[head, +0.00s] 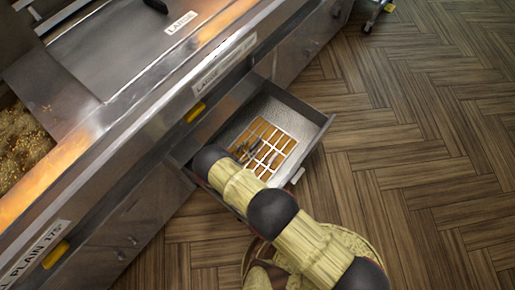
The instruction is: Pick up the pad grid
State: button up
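The pad grid (282,147), a white lattice with orange-brown showing between its bars, lies in an open metal drawer (290,106) below the range. The arm covers the drawer's near left part and may hide some of the grid. My gripper (248,149) seems to be the small dark, thin shapes over the grid's left part, just past the arm's dark end joint. It is too small to tell whether its fingers are apart, or whether they touch the grid.
The steel range front (150,125) runs diagonally along the left, with yellow handles and labels reading "LARGE" and "PLAIN 175". A vat of golden crumbs (22,140) is at far left. A wheeled stand (376,12) is at top right. The wooden floor (425,130) at right is clear.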

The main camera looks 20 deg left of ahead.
aim_at(254, 144)
jog(key=x, duration=0.1)
jog(key=b+x, duration=0.1)
jog(key=x, duration=0.1)
jog(key=b+x, duration=0.1)
jog(key=shift+w+d+r, duration=0.15)
jog(key=shift+w+d, duration=0.05)
jog(key=shift+w, duration=0.2)
jog(key=shift+c, duration=0.6)
jog(key=c, duration=0.7)
jog(key=shift+r, duration=0.1)
grip_shut()
